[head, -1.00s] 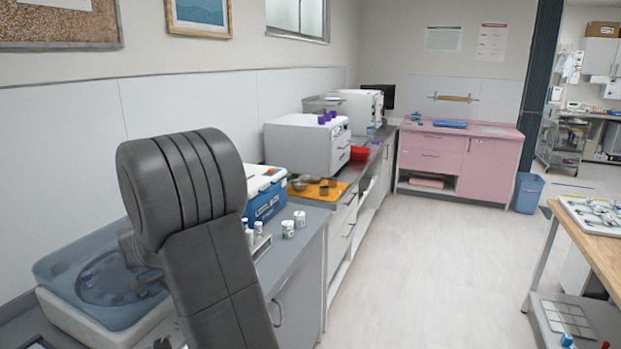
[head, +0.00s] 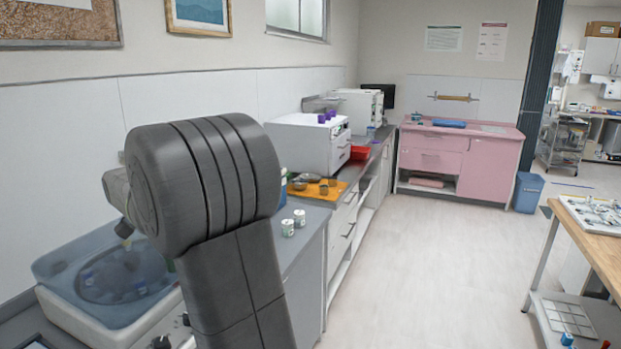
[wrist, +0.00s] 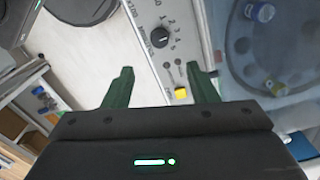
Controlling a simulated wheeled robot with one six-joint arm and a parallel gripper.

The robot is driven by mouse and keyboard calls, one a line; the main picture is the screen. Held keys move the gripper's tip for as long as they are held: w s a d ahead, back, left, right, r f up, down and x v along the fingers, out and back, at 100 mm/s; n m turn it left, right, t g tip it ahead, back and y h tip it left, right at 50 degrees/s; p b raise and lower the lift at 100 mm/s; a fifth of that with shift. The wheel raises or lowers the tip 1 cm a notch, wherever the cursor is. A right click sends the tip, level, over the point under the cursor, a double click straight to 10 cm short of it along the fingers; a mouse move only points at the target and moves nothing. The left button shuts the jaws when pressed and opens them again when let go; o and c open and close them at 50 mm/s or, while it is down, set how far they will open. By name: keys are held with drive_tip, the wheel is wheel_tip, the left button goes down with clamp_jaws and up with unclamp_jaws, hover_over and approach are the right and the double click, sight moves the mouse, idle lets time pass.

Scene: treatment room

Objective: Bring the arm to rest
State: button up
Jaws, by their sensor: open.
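My arm is raised at the left of the head view, its dark elbow large in front of the counter. My gripper (wrist: 160,82) is open in the wrist view, its two dark green fingers apart with nothing held between them. Beyond the fingers is the control panel (wrist: 144,22) of a machine, with a black knob and a yellow button. In the head view this machine (head: 75,320), with a clear blue top over a round bowl, stands below my wrist. The gripper's fingers are hard to make out in the head view.
The grey counter (head: 306,228) carries two white jars, an orange mat (head: 336,191) with metal bowls, and a white boxy device (head: 305,145). A pink cabinet (head: 490,165) stands at the back. A wooden table (head: 597,240) is at right. The floor (head: 425,270) between is clear.

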wheel_tip(320, 180, down, 12)
drive_tip(key=shift+p, duration=0.3)
drive_tip(key=shift+f+n, duration=0.1)
drive_tip(key=shift+n, duration=0.2)
drive_tip(key=n, duration=0.5)
drive_tip(key=shift+n+b, duration=0.3)
drive_tip(key=n, duration=0.5)
drive_tip(key=shift+n+b, duration=0.3)
drive_tip(key=shift+b, duration=0.05)
drive_tip(key=shift+r, duration=3.15)
